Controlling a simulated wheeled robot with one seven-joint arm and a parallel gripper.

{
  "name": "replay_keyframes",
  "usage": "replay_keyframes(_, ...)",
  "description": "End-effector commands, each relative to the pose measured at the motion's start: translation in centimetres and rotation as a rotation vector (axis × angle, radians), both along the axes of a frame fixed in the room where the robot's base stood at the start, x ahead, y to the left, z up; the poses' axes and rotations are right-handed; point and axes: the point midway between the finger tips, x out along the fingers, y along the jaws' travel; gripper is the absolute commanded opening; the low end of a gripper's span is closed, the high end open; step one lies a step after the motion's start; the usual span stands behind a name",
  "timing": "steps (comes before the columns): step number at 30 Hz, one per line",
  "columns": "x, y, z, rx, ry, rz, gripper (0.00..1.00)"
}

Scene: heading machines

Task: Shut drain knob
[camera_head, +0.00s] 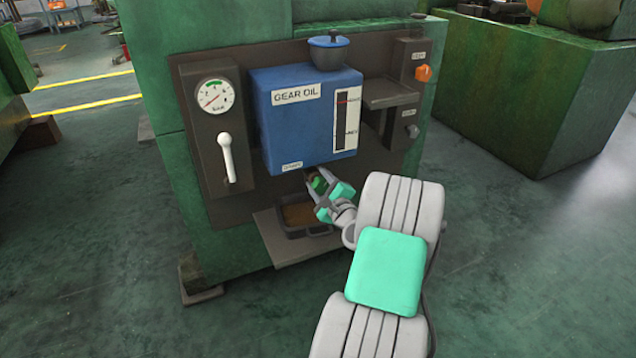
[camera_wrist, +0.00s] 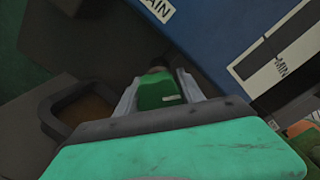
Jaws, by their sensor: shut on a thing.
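The drain knob (camera_wrist: 158,90) is green and sits between the fingers of my gripper (camera_wrist: 160,95) in the wrist view. In the head view my gripper (camera_head: 322,185) is below the blue gear oil tank (camera_head: 305,128), shut on the green knob (camera_head: 318,185). The fingers hide part of the knob, and I cannot tell how far it is turned. The tank carries a drain label, partly seen in the wrist view (camera_wrist: 153,8). A dark pan (camera_head: 292,230) with brown contents stands below on a shelf, left of my gripper; it also shows in the wrist view (camera_wrist: 52,125).
A gauge (camera_head: 214,97) and a white lever (camera_head: 226,155) are on the panel at left. A blue-lidded cup (camera_head: 328,52) stands on the tank. An orange knob (camera_head: 424,73) and a grey knob (camera_head: 412,131) are at right. The floor in front is clear.

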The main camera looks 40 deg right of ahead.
Motion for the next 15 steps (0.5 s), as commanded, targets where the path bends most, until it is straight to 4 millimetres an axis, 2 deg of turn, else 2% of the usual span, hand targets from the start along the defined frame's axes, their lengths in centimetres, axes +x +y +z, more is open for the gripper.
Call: replay_keyframes(15,-0.02,-0.04,-0.03,-0.43,0.126,0.0,0.05)
